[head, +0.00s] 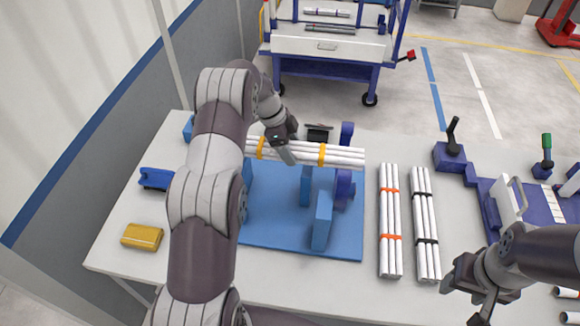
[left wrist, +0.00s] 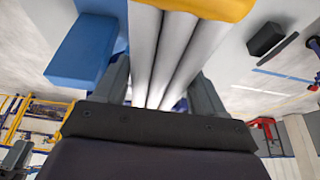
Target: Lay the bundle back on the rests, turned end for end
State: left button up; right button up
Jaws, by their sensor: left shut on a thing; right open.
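The bundle (head: 342,156) is several white pipes tied with two yellow bands. In the head view it lies crosswise above the blue stand, and my arm hides its left end. My left gripper (head: 284,152) is shut on it between the bands. The left wrist view shows the pipes (left wrist: 172,58) running between the fingers and one yellow band near the top. The rests are blue uprights (head: 322,220) on a blue base plate (head: 290,238). I cannot tell whether the bundle touches them. My right gripper (head: 474,290) is open and empty at the table's right front.
Two more white pipe bundles, with orange bands (head: 390,222) and black bands (head: 425,225), lie right of the stand. A yellow box (head: 142,236) and a blue tool (head: 156,178) are at the left. A blue fixture (head: 500,205) is at the right. A cart (head: 328,48) stands behind.

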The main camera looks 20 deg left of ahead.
pick_arm(q)
notch_tip(320, 180, down, 4)
jog(key=shift+r+p, duration=0.1)
jog(key=shift+p, duration=0.7)
jog(key=shift+f+b, duration=0.3)
jog(key=shift+b, duration=0.05)
jog(key=o, duration=1.3)
